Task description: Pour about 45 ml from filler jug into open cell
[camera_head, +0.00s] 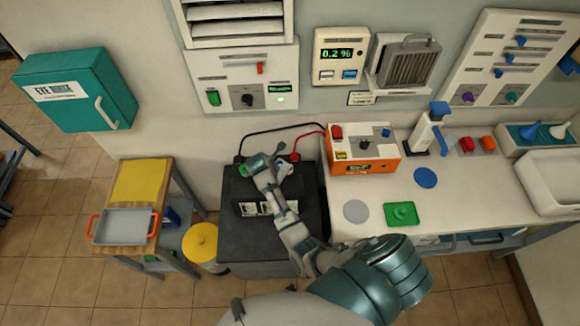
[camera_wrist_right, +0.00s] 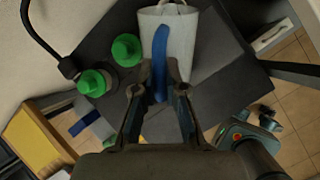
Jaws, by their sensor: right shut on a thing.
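The filler jug (camera_wrist_right: 187,45) is pale with a blue handle (camera_wrist_right: 160,50), seen in the right wrist view. My right gripper (camera_wrist_right: 160,92) is shut on this handle. In the head view my right gripper (camera_head: 262,165) is over the dark battery (camera_head: 290,238) and hides most of the jug. The jug's tilt and its contents cannot be made out. Two green caps, a near one (camera_wrist_right: 92,83) and a farther one (camera_wrist_right: 126,50), stand on the battery beside the jug. The open cell is not visible. A dark-fingered part, perhaps my left gripper (camera_head: 238,308), shows at the bottom edge.
An orange charger (camera_head: 362,150) stands right of the battery on the white bench (camera_head: 460,200), with red and black cables running to the battery. A green tray (camera_head: 404,215) lies on the bench. A wooden cart (camera_head: 140,185) and a yellow-lidded bin (camera_head: 200,243) stand left.

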